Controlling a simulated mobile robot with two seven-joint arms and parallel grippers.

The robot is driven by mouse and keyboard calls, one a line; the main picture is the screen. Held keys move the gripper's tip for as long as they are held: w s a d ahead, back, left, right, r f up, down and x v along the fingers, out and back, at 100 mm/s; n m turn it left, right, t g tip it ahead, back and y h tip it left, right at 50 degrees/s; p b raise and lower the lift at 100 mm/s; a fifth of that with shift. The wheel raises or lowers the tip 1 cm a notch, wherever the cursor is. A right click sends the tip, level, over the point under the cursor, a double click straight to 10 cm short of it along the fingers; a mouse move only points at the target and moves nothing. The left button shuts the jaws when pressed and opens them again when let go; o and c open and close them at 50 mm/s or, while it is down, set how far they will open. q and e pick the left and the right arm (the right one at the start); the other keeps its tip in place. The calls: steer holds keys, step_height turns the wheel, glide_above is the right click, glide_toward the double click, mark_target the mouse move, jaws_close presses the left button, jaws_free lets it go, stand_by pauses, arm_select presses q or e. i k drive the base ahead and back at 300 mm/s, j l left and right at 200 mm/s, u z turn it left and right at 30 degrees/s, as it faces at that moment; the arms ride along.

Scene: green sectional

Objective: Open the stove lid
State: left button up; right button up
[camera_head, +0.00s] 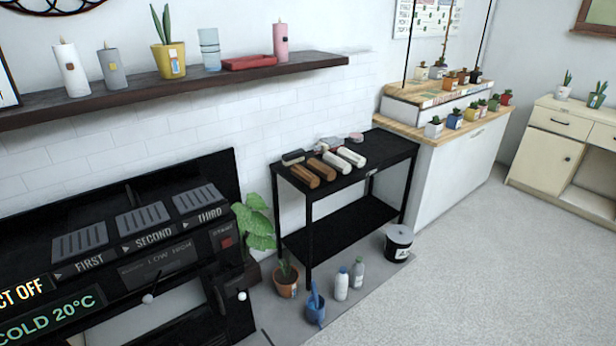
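A black appliance (120,240) stands against the wall at the lower left. Its panel carries three grey slotted plates labelled FIRST, SECOND and THIRD, a LOW HIGH marking and a lit display (55,318) reading COLD 20°C. I cannot tell whether this is the stove, and I see no part that is clearly a stove lid. The appliance's left side and bottom are cut off by the frame. Neither of my grippers is in view.
A dark shelf (180,84) with candles and a potted cactus hangs above. A black table (345,190) with brown and white rolls stands right of the appliance. A potted plant (287,279), bottles and a black bucket (398,242) stand on the floor. Open carpet (470,280) lies right.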

mark_target(87, 214)
steer(key=u, duration=1.4)
steer(key=i+l+z, duration=0.15)
steer(key=i+l, duration=0.2)
steer(key=i+l+z, duration=0.15)
steer(key=i+l, duration=0.15)
steer(key=i, duration=0.25)
